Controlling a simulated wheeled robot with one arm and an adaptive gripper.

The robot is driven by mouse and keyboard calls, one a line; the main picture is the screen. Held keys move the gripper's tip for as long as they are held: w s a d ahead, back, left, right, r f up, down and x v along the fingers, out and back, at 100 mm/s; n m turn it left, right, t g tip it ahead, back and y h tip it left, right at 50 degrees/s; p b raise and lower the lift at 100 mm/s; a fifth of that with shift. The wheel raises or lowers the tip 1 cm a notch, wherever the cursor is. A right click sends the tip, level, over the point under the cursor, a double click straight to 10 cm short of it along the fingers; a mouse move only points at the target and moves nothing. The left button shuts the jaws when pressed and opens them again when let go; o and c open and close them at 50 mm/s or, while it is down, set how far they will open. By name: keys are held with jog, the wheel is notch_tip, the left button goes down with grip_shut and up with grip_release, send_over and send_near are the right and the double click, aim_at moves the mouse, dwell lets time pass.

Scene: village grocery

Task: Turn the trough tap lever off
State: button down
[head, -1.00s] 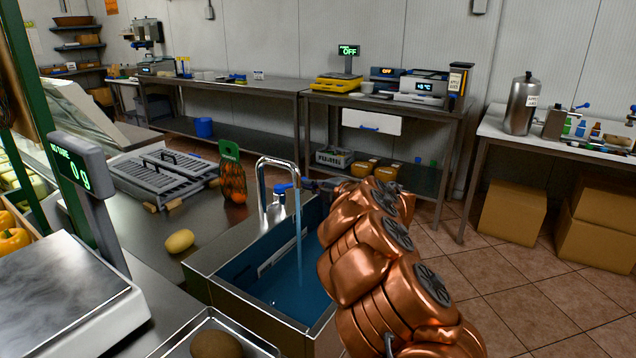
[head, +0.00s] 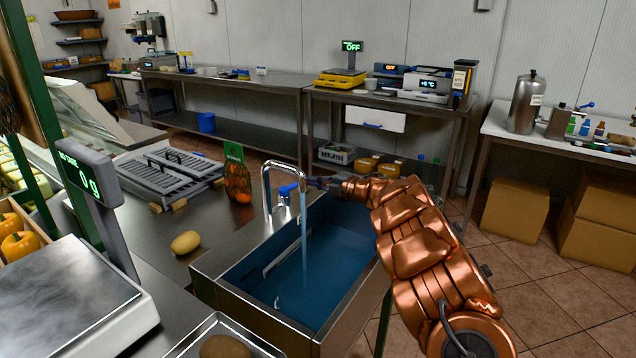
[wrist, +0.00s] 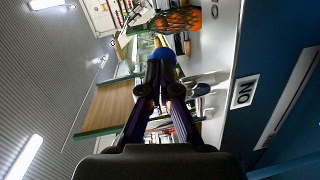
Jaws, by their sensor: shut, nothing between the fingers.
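The chrome tap (head: 267,187) rises in an arch at the far left corner of the metal trough (head: 350,322). A stream of water (head: 304,240) runs from its spout into the blue basin. The blue tap lever (head: 287,190) shows beside the tap's base; in the wrist view its round blue end (wrist: 163,54) lies just beyond my fingertips. My gripper (head: 315,183) reaches in from the right, behind the stream, fingers toward the lever. In the wrist view my gripper (wrist: 161,72) is shut with nothing held. Whether it touches the lever I cannot tell.
A netted bag of orange produce (head: 238,182) stands behind the tap. A yellow oval fruit (head: 185,242) lies on the counter to the left. A scale (head: 70,300) and metal tray (head: 190,345) are at front left.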

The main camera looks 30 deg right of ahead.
jog(key=shift+w+d+p, duration=0.1)
jog(key=shift+w+p, duration=0.2)
jog(key=shift+w, duration=0.9)
jog(key=v, duration=1.2)
dwell(1.0)
